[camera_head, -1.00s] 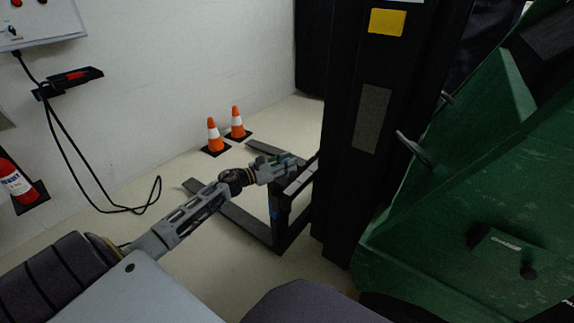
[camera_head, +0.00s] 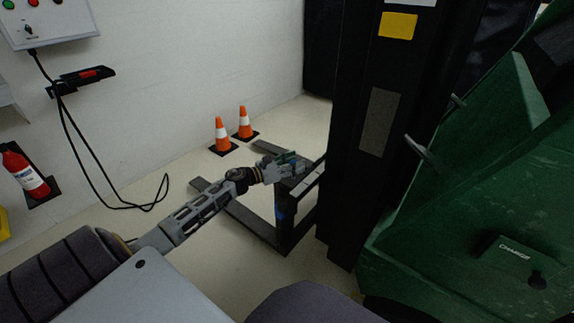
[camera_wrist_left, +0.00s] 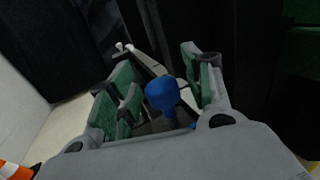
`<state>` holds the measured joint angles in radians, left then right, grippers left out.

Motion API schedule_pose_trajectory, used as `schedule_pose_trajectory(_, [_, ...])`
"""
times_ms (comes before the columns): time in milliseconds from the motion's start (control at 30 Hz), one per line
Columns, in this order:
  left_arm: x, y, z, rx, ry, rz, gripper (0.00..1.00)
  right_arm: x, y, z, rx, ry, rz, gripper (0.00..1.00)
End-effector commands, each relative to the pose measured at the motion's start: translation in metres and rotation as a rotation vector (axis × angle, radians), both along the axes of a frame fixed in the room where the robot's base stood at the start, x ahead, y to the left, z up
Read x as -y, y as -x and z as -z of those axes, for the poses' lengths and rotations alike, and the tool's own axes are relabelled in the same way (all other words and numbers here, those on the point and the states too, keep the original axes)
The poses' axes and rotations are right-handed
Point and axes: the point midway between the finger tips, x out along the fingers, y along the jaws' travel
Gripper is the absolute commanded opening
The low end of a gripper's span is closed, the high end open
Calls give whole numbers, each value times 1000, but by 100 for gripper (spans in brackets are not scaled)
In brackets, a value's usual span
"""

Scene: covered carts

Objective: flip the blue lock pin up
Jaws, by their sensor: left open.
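The blue lock pin (camera_wrist_left: 162,93) shows in the left wrist view as a round blue knob on top of the dark fork carriage. It lies between the two green-padded fingers of my left gripper (camera_wrist_left: 160,88), which is open around it. I cannot tell whether the fingers touch it. In the head view my left gripper (camera_head: 286,163) is over the top corner of the carriage (camera_head: 307,183), and it hides the knob there. A small blue part (camera_head: 280,212) shows lower on the carriage's upright. My right gripper is not in view.
The black mast (camera_head: 375,130) and green truck body (camera_head: 480,190) stand right of the carriage. Low forks (camera_head: 240,215) extend left over the floor. Two orange cones (camera_head: 222,135) stand behind. A fire extinguisher (camera_head: 25,175) and a cable (camera_head: 100,190) are at the left wall.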

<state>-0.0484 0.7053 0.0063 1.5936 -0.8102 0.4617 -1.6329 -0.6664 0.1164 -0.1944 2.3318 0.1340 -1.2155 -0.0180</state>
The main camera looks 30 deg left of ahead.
Motion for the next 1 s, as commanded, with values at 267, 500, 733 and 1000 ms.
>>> schedule_pose_trajectory(267, [-4,8,1,-1,0,-1,50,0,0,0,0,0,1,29])
schedule_pose_trajectory(500, [-11,22,1,-1,0,0,50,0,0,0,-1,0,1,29])
schedule_pose_trajectory(733, [-19,37,1,-1,0,0,50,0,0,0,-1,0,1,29])
schedule_pose_trajectory(1000, [-28,56,1,-1,0,0,50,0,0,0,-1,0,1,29])
